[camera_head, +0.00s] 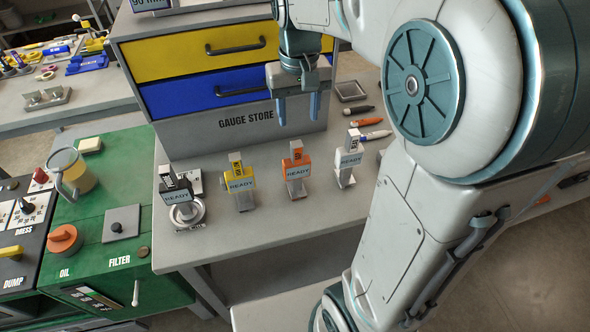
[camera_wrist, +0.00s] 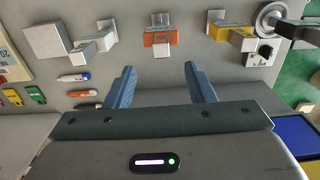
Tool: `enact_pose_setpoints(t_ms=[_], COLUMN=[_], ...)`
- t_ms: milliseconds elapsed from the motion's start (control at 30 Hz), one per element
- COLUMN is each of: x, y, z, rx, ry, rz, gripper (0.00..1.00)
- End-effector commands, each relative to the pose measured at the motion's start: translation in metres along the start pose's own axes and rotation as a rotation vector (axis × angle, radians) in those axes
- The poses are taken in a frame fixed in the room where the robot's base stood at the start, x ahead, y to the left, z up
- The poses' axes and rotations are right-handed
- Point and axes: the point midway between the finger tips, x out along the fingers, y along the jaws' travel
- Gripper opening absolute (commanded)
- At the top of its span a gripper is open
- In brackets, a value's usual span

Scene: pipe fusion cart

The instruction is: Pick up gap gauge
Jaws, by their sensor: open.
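Several small upright gauges stand in a row on the grey bench, each with a tag reading READY; I cannot tell which one is the gap gauge. From left to right they are black (camera_head: 177,192), yellow (camera_head: 239,181), orange (camera_head: 296,170) and white (camera_head: 348,160). The black one stands on a round base. My gripper (camera_head: 298,110) is open and empty, pointing down above and behind the orange gauge. In the wrist view the orange gauge (camera_wrist: 160,38) lies ahead of the gap between my fingertips (camera_wrist: 160,76), apart from both.
The gauge store cabinet (camera_head: 218,140), with yellow and blue drawers, stands close behind my gripper. Pens (camera_head: 366,122) and a small tray (camera_head: 350,91) lie to the right. A green cart (camera_head: 115,190) adjoins at left. The bench front strip is clear.

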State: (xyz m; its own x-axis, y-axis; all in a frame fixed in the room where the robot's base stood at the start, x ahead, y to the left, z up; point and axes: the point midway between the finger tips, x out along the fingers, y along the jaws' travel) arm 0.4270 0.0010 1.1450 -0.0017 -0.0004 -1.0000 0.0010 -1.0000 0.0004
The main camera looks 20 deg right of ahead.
Motion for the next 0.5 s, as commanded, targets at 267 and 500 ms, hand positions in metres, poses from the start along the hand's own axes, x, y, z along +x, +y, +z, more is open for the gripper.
enact_pose_setpoints(t_ms=[267,500], x=[0.047,0.064], y=[0.001,0.000], z=[0.000,-0.002], rx=[0.001,0.001], ry=[-0.001,-0.002], rz=[0.000,0.000], gripper=[0.49,0.49])
